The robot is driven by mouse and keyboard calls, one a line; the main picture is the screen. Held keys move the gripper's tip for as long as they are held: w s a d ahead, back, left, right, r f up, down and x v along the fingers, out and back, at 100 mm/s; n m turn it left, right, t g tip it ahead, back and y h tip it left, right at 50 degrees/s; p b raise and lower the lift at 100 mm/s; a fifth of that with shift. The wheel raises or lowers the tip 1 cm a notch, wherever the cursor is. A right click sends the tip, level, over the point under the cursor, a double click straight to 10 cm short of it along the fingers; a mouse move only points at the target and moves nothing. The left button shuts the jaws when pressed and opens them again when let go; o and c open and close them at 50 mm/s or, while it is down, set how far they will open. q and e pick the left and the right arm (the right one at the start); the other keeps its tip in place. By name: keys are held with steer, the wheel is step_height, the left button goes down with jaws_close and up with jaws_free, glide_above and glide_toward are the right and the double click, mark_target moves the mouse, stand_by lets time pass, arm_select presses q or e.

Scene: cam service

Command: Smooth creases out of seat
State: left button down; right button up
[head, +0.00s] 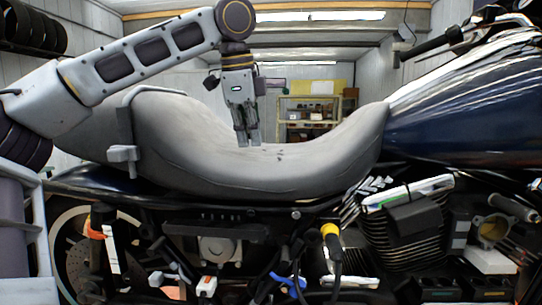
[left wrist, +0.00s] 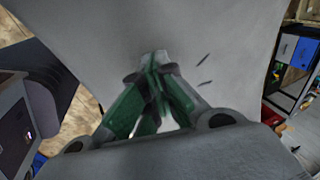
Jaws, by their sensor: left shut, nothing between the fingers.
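The motorcycle seat (head: 200,165) is grey and long, with a low dip in its middle and a raised rear. My left gripper (head: 247,143) points straight down at the dip, its fingertips at or just above the surface; I cannot tell if they touch. It is shut and empty. In the left wrist view the closed fingers (left wrist: 155,58) are over the pale seat surface (left wrist: 120,25). Two short dark crease-like marks (left wrist: 204,68) show beside the fingertips, to their right. My right gripper is not in view.
The blue fuel tank (head: 460,110) rises right of the seat, with the handlebar (head: 430,45) above it. A grey clamp-like piece (head: 124,154) lies against the seat's left side. Below are engine parts and a yellow-ended tool (head: 331,238). A shelf (head: 310,112) stands behind.

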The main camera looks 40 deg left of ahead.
mark_target(289, 153)
arm_select(q)
steer(key=shift+w+d+f, duration=0.15)
steer(key=shift+w+d, duration=0.25)
steer(key=shift+w, duration=0.4)
steer(key=shift+w+d+f, duration=0.15)
steer(key=shift+w+d, duration=0.25)
steer(key=shift+w, duration=0.35)
steer(key=shift+w+d+f, duration=0.15)
steer(key=shift+w+d, duration=0.25)
steer(key=shift+w, duration=0.4)
steer(key=shift+f, duration=0.55)
steer(key=shift+d, duration=0.1)
steer(key=shift+w+d, duration=0.45)
steer(key=shift+d, duration=0.2)
steer(key=shift+w+d, duration=0.4)
steer(key=shift+d, duration=0.35)
steer(key=shift+w+d, duration=0.15)
steer(key=shift+d, duration=0.2)
steer(key=shift+r, duration=0.1)
stand_by(0.3)
